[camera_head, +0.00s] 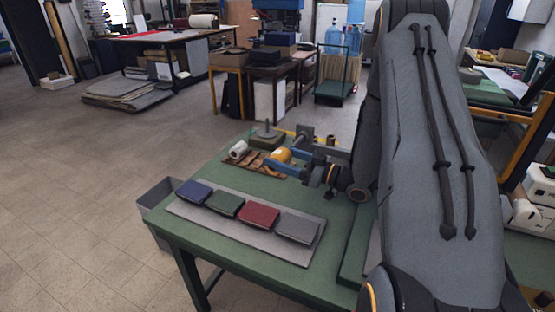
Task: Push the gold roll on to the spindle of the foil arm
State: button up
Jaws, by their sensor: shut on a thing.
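The gold roll (281,155) is small in the head view, above the back part of the green table. My gripper (283,158) reaches in from the right with blue fingers and is shut on the gold roll. A grey metal piece (304,133), perhaps part of the foil arm, stands just behind and to the right of the roll. The spindle itself I cannot make out, so I cannot tell whether the roll touches it. My arm hides the table's right part.
A white roll (238,149) lies by a wooden rack (263,168). A dark green block with an upright post (266,137) stands behind. Blue, green, red and grey covers lie on a grey board (188,211) at the front. A grey bin (152,196) stands left of the table.

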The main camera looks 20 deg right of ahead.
aim_at(291, 155)
jog(key=shift+w+d+f+b, duration=0.15)
jog(key=shift+w+d+b, duration=0.25)
jog(key=shift+w+d, duration=0.8)
jog(key=shift+s+d, duration=0.15)
jog(key=shift+s, duration=0.05)
jog(key=shift+w, duration=0.1)
dwell(0.5)
jog(key=shift+w+d, duration=0.3)
jog(key=shift+d, duration=0.05)
jog(key=shift+s+a, duration=0.1)
jog(key=shift+a, duration=0.05)
jog(key=shift+s+a, duration=0.25)
jog(key=shift+s, duration=0.05)
